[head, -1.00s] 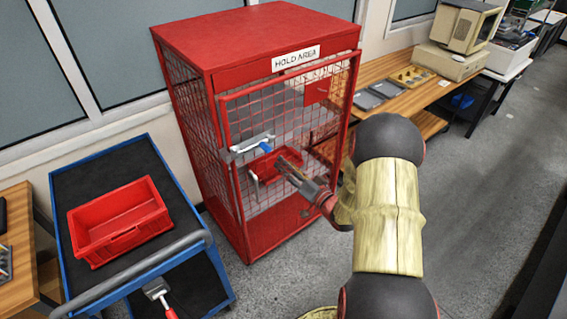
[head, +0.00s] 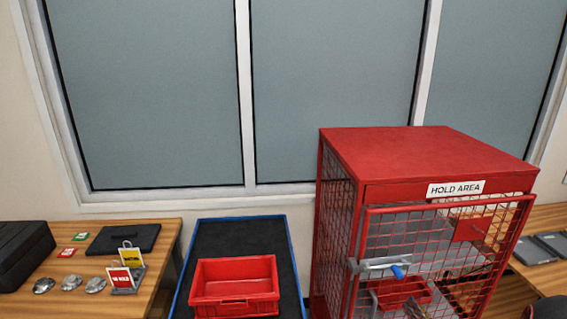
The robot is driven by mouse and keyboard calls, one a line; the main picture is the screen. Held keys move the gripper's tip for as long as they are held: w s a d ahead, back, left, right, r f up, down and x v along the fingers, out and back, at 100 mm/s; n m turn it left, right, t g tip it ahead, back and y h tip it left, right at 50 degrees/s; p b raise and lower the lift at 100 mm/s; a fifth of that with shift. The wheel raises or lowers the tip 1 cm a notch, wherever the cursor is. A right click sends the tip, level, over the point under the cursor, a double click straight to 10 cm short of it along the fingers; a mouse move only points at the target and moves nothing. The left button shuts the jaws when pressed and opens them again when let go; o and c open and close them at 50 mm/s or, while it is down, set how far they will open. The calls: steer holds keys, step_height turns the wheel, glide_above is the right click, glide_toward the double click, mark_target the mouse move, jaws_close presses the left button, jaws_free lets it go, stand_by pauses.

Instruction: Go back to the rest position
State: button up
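The red mesh cage (head: 430,152) marked HOLD AREA stands at the right. Its door has a grey handle (head: 377,263) with a blue part. The door frame looks slightly off the cage front, but I cannot tell how far. A red bin shows through the mesh.
A cart (head: 209,243) with a blue rim holds an empty red bin (head: 235,269) left of the cage. A wooden table (head: 72,291) at the left bears a black case, small signs and metal parts. Another wooden table with grey trays (head: 535,249) is at the right. Windows line the wall behind.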

steer(key=s+d+f+g+h, duration=0.2)
steer(key=s+d+f+g, duration=0.15)
steer(key=f, duration=0.45)
steer(key=s+g+h, duration=0.1)
steer(key=s+g, duration=0.8)
steer(key=s, duration=0.2)
steer(key=s+a+r+n+y, duration=0.1)
steer(key=s+a+r+n, duration=0.2)
steer(key=a+r, duration=1.1)
steer(key=s+a+r+n+t+y, duration=0.1)
steer(key=s+a+r+n+y, duration=0.1)
steer(key=s+a+r, duration=0.7)
steer(key=a+r+n, duration=0.1)
steer(key=a+r, duration=0.5)
steer(key=a, duration=0.1)
steer(key=shift+n, duration=0.3)
steer(key=shift+d+r+t, duration=0.1)
steer(key=shift+t, duration=0.15)
